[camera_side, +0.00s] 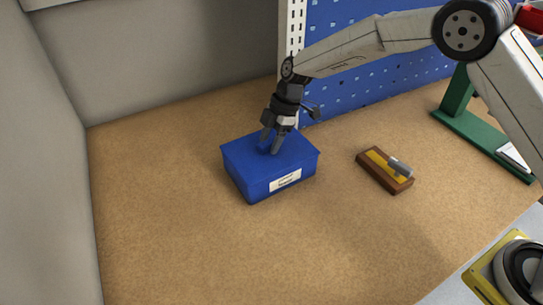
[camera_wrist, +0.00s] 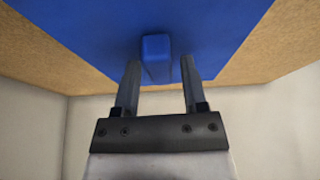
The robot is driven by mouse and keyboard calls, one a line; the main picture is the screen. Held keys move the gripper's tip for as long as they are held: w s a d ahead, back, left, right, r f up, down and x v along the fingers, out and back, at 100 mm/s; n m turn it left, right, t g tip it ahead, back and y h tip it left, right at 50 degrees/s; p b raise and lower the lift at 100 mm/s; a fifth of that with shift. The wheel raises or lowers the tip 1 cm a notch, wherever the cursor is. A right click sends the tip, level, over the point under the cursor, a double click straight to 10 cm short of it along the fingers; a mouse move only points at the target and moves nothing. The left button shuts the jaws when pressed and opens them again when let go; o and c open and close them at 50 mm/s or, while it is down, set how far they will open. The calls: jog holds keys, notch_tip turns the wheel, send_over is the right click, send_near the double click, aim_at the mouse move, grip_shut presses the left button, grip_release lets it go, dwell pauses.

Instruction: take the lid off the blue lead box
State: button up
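The blue lead box (camera_side: 252,186) stands on the brown bench top with a white label on its front. Its blue lid (camera_side: 296,148) is on it. A small blue block-shaped handle (camera_wrist: 155,48) stands up from the lid in the wrist view. My gripper (camera_side: 270,148) points down at the top of the lid. In the wrist view my gripper (camera_wrist: 158,75) is open, with one finger on each side of the handle and a gap visible on both sides. In the side view the fingers mostly hide the handle.
A wooden block with a yellow top and a grey metal piece (camera_side: 386,170) lies right of the box. A green stand (camera_side: 480,140) is at the right. A blue pegboard (camera_side: 345,65) rises close behind. The bench left of the box is clear.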

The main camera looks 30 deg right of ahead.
grip_shut()
jog(key=shift+r, duration=0.15)
jog(key=shift+r, duration=0.8)
jog(key=s+d+r, duration=0.4)
jog(key=s+r, duration=0.7)
jog(key=s, duration=0.2)
jog(key=shift+s, duration=0.2)
